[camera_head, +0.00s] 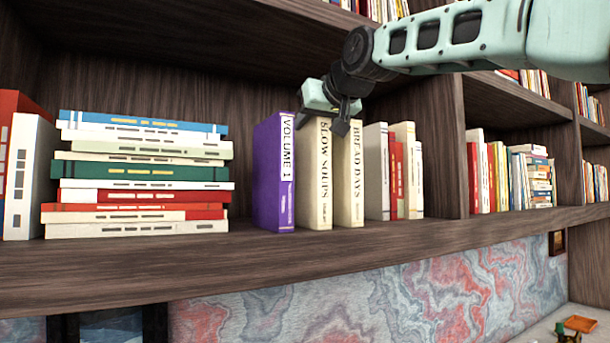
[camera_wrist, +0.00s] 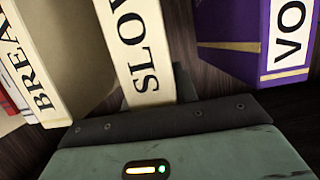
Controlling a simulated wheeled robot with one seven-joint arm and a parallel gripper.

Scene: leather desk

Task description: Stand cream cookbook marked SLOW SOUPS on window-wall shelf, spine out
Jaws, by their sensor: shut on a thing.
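The cream cookbook marked SLOW SOUPS (camera_head: 316,190) stands upright on the dark wooden shelf (camera_head: 250,262), spine facing out. It is between the purple VOLUME 1 book (camera_head: 272,180) and the cream BREAD DAYS book (camera_head: 350,178). My gripper (camera_head: 336,120) is at its top and shut on it. In the wrist view, SLOW SOUPS (camera_wrist: 140,50) runs down between the fingers, with BREAD DAYS (camera_wrist: 50,60) on one side and VOLUME 1 (camera_wrist: 262,40) on the other. The fingertips are partly hidden by the books.
A flat stack of books (camera_head: 140,170) lies on the left of the shelf. Several upright books (camera_head: 395,170) stand right of BREAD DAYS, before a wooden divider (camera_head: 440,135). A bare gap lies between the stack and VOLUME 1. Another shelf board (camera_head: 210,30) is overhead.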

